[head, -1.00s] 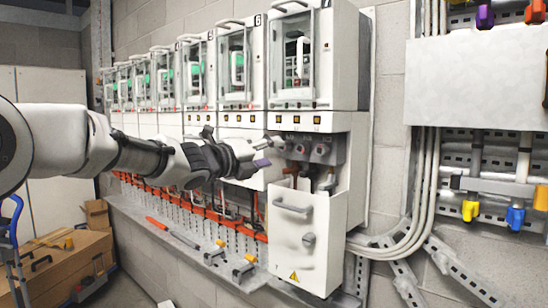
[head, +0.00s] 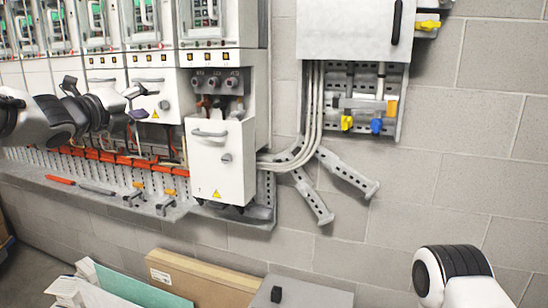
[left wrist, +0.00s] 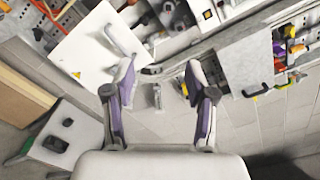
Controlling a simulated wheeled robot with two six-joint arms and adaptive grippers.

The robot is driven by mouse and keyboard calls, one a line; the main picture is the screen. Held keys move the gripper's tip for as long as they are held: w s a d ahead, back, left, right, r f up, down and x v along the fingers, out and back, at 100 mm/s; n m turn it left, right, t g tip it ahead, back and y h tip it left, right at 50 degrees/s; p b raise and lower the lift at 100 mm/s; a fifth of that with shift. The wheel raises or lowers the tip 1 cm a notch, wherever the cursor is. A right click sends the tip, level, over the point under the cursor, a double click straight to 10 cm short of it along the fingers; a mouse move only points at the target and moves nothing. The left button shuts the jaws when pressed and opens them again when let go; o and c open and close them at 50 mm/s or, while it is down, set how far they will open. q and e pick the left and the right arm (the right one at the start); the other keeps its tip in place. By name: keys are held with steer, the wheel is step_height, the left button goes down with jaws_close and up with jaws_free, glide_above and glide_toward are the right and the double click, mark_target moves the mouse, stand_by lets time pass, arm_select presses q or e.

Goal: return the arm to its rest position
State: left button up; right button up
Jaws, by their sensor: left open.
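My left gripper (head: 140,102) is at the left of the head view, in front of the row of cabinets. Its white and grey arm comes in from the left edge. In the left wrist view its two purple-padded fingers (left wrist: 160,82) stand apart with nothing between them. The front white drive cabinet (head: 221,155) is to the right of the gripper in the head view. Its lower door, with a handle and a yellow warning triangle, leans outward at the top. In the left wrist view a white door (left wrist: 97,45) with a handle lies beyond the fingers, at upper left. My right gripper does not show.
A grey ledge (head: 110,200) with several tools runs below the cabinets. A cardboard box (head: 200,278) and a grey box (head: 300,292) stand low in front. A white wall box (head: 350,30) hangs at the right, with grey brackets below.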

arm_select(q)
steer(key=w+d+f+n+g, duration=0.1)
steer(key=w+f+g, duration=0.1)
steer(key=f, duration=1)
steer(key=w+d+f+g, duration=0.2)
steer(key=f, duration=0.9)
steer(key=s+d+f+n+g+y, duration=0.1)
steer(key=s+f+g, duration=0.15)
steer(key=f, duration=0.65)
steer(key=s+d+f+n+g, duration=0.15)
steer(key=s+f, duration=0.25)
steer(key=f, duration=0.6)
steer(key=s+d+f+n+g+y, duration=0.15)
steer(key=s+f, duration=0.25)
steer(key=f, duration=0.5)
steer(key=s+f+n+g, duration=0.3)
steer(key=s+f+n, duration=0.2)
steer(key=s+f, duration=0.55)
steer(key=s+f+n+g, duration=0.2)
steer(key=s+f+n, duration=0.4)
steer(key=s, duration=0.8)
steer(key=s+a+n+g+y, duration=0.2)
steer(key=s+a+n+y, duration=0.1)
steer(key=s+n, duration=1)
steer(key=shift+s+a+f+n, duration=0.2)
steer(key=shift+a+f+n, duration=0.15)
steer(key=shift+a, duration=0.2)
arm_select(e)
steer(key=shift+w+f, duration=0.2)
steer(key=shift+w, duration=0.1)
